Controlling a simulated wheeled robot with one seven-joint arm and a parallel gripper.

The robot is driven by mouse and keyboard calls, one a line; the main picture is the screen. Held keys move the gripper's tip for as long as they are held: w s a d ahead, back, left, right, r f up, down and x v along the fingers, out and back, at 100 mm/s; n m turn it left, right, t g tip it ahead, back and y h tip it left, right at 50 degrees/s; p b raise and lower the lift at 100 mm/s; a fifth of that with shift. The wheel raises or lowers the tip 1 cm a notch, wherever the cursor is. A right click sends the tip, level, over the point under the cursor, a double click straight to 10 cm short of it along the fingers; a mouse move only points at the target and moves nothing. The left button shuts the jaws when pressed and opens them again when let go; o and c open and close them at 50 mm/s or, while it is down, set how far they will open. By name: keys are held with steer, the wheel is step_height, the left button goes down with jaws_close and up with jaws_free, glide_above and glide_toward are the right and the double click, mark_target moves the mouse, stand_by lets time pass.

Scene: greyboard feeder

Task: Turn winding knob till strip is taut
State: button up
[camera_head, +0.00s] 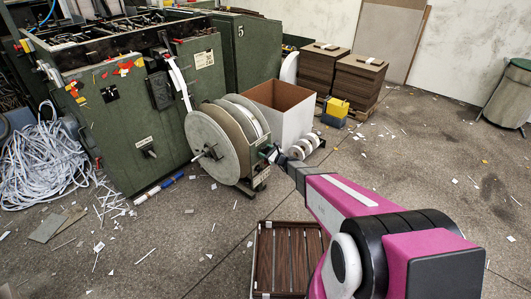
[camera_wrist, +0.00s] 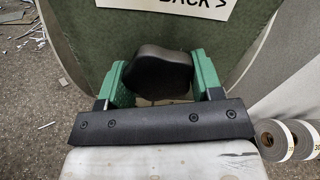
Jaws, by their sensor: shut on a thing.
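The winding knob (camera_wrist: 158,72) is black and rounded. In the wrist view it sits between the two green fingers of my gripper (camera_wrist: 157,80), which are shut on it from both sides. In the head view my gripper (camera_head: 268,153) is at the right side of the large grey reel (camera_head: 212,145), and the knob is hidden there. A white strip (camera_head: 179,82) runs from the green machine (camera_head: 130,115) down to the reel. It looks slightly bent near its top; how taut it is I cannot tell.
A white-sided open box (camera_head: 295,118) stands behind the reel, with small rolls (camera_head: 305,146) beside it, also in the wrist view (camera_wrist: 285,140). A brown slatted crate (camera_head: 262,262) is under my arm. Tangled white strips (camera_head: 45,165) lie left. The floor at right is mostly free.

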steer(key=shift+m, duration=0.3)
steer(key=o, duration=0.9)
steer(key=v, duration=1)
steer(key=shift+s+d, duration=0.3)
